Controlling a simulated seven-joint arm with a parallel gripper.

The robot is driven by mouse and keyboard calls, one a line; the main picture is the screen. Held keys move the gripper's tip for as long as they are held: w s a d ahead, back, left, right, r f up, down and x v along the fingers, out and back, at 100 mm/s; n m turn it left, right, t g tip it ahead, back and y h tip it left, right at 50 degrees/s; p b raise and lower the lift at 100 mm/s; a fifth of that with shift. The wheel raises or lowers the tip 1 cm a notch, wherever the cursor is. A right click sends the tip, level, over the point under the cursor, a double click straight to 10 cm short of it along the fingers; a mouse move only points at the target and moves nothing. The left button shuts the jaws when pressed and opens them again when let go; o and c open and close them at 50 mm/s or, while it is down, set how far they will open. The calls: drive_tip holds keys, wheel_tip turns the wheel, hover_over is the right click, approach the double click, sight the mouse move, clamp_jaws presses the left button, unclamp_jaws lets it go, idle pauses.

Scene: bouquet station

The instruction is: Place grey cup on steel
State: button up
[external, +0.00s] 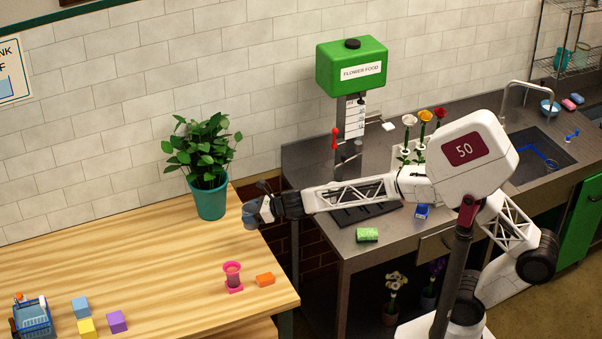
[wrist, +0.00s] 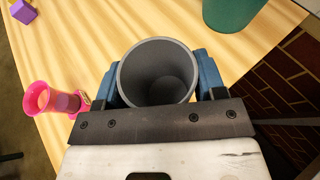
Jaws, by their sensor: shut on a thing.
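The grey cup (wrist: 160,72) is between the blue fingers of my gripper (wrist: 158,82) in the wrist view. Its open rim faces the camera and it looks empty inside. In the external view my gripper (external: 254,212) is shut on it above the right part of the wooden table, and the cup is small and mostly hidden there. The steel counter (external: 337,236) stands to the right of the wooden table, across a gap.
A green sponge (external: 367,235) lies near the steel counter's front edge. A green flower-food dispenser (external: 352,68) rises behind.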

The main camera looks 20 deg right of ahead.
drive_tip(key=s+d+f+n+g+y, duration=0.1)
drive_tip(key=s+d+f+n+g, duration=0.1)
drive_tip(key=s, duration=0.7)
drive_tip(key=s+d+f+n+g+y, duration=0.1)
drive_tip(key=s+d+n+g, duration=0.3)
drive_tip(key=s, duration=0.6)
drive_tip(key=shift+d+f+g, duration=0.4)
drive_tip(key=shift+d+f, duration=0.35)
drive_tip(key=shift+d, duration=0.15)
drive_tip(key=shift+a, duration=0.1)
drive_tip(key=w+a+f, duration=0.1)
drive_tip(key=w+a, duration=0.8)
drive_tip(key=a, duration=0.1)
drive_tip(key=shift+w+a+f, duration=0.15)
drive_tip(key=shift+a, duration=0.1)
drive_tip(key=shift+w+a, duration=0.1)
drive_tip(key=shift+w+a+f, duration=0.1)
drive_tip(key=shift+w+a, duration=0.3)
drive_tip(key=shift+w+a+f, duration=0.1)
drive_tip(key=shift+a+f, duration=0.1)
drive_tip(key=shift+f, duration=1.35)
drive_tip(key=shift+f, duration=0.2)
